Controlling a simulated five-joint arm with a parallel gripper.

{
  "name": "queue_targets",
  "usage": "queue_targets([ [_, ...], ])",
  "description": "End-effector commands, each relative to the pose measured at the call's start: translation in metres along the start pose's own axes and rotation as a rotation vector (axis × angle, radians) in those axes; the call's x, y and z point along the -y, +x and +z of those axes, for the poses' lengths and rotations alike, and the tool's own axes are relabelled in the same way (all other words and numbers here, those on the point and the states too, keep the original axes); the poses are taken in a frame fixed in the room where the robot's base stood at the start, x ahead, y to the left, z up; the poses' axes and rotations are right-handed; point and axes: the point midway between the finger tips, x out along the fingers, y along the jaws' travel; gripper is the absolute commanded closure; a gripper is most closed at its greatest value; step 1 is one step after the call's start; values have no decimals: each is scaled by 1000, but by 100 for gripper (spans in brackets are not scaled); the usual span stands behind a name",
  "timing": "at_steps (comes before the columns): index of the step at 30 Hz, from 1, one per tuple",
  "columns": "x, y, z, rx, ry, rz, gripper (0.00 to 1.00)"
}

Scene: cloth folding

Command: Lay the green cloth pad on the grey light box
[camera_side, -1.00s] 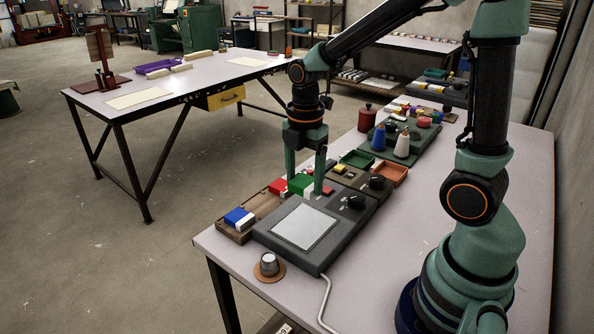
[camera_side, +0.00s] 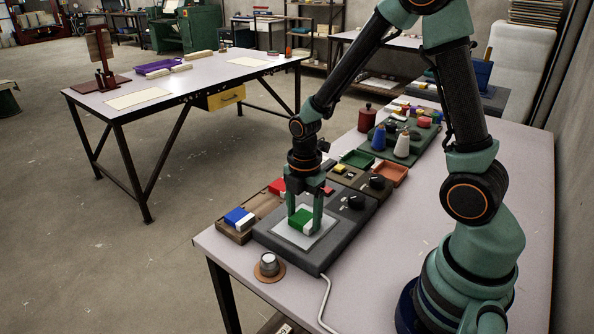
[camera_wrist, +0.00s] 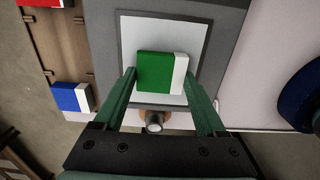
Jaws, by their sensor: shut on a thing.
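The green cloth pad (camera_side: 300,218) is a flat block with one white edge. My gripper (camera_side: 304,226) is shut on it, with one finger at each side. In the wrist view the green pad (camera_wrist: 155,72) sits between the fingertips, over the pale panel (camera_wrist: 125,40) of the light box. The grey light box (camera_side: 340,228) lies on the near end of the bench, with a black knob at its far right corner. The pad is low over the panel; I cannot tell whether it touches it.
A wooden tray (camera_side: 262,207) left of the box holds a blue-and-white pad (camera_side: 238,218) and a red one (camera_side: 277,187). A metal knob on a round brown base (camera_side: 268,266) stands near the bench's front edge. A cable leaves the box's near side.

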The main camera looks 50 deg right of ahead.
Motion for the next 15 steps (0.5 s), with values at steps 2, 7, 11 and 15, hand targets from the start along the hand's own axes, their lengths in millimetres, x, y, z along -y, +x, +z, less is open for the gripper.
queue_targets([
  [2, 0, 1, 0, 0, 0, 0, 79],
  [7, 0, 3, 0, 0, 0, 1, 0],
  [11, 0, 3, 0, 0, 0, 1, 0],
  [15, 0, 2, 0, 0, 0, 1, 0],
])
